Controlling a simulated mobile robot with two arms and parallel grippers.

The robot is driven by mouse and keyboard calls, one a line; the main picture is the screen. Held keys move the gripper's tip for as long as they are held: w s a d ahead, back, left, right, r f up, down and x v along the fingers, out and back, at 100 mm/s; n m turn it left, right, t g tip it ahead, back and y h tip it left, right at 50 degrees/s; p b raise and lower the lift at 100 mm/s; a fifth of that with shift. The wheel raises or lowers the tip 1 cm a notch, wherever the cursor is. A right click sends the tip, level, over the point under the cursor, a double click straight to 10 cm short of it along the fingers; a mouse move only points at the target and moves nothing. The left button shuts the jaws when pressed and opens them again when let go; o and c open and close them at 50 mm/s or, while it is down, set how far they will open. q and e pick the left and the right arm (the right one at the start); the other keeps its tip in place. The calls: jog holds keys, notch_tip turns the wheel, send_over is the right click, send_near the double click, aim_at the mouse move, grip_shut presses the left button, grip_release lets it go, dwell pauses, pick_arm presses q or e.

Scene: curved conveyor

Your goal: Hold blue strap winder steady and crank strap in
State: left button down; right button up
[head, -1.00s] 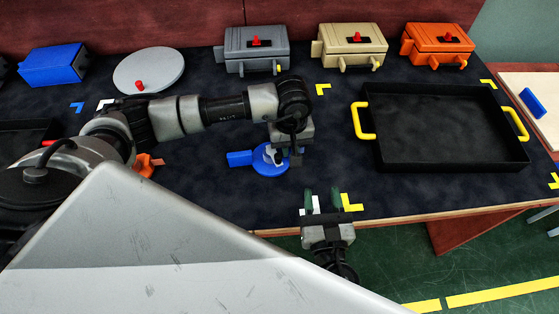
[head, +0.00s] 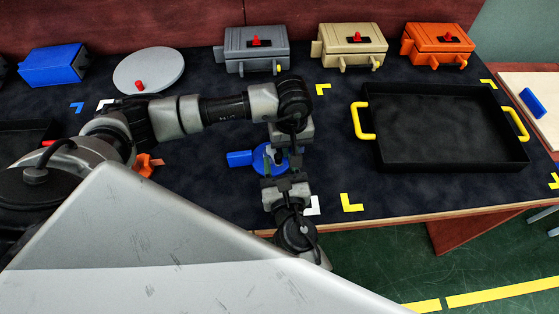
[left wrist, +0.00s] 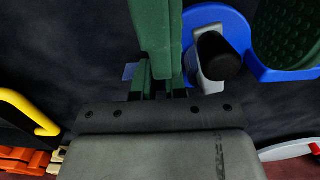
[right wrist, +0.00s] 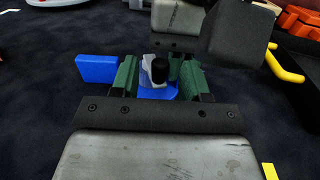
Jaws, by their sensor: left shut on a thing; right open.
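The blue strap winder (head: 240,158) lies on the dark table mat below my left arm. In the right wrist view its grey crank with black knob (right wrist: 159,70) stands between the right fingers. My left gripper (head: 292,152) reaches down at the winder's side. In the left wrist view its green fingers (left wrist: 158,50) are close together, beside the crank; their contact with the winder is hidden. My right gripper (head: 281,165) is open, its green fingers on either side of the crank, with gaps visible. I cannot make out a strap.
A black tray (head: 445,130) with yellow handles stands to the right. Grey (head: 254,50), tan (head: 350,45) and orange (head: 437,45) boxes line the back. A grey disc (head: 148,70) and blue box (head: 53,64) are at back left. An orange piece (head: 147,165) lies left of the winder.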

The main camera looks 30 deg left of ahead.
jog(key=shift+w+a, duration=0.2)
jog(key=shift+w, duration=0.05)
grip_shut()
jog(key=shift+w+d+n+g+y, duration=0.15)
jog(key=shift+n+g+y, duration=0.25)
jog(key=shift+y, duration=0.1)
jog(key=shift+w+d+n+g+y, duration=0.15)
jog(key=shift+n+g+y, duration=0.25)
jog(key=shift+y, duration=0.1)
grip_release()
jog(key=shift+s, duration=0.1)
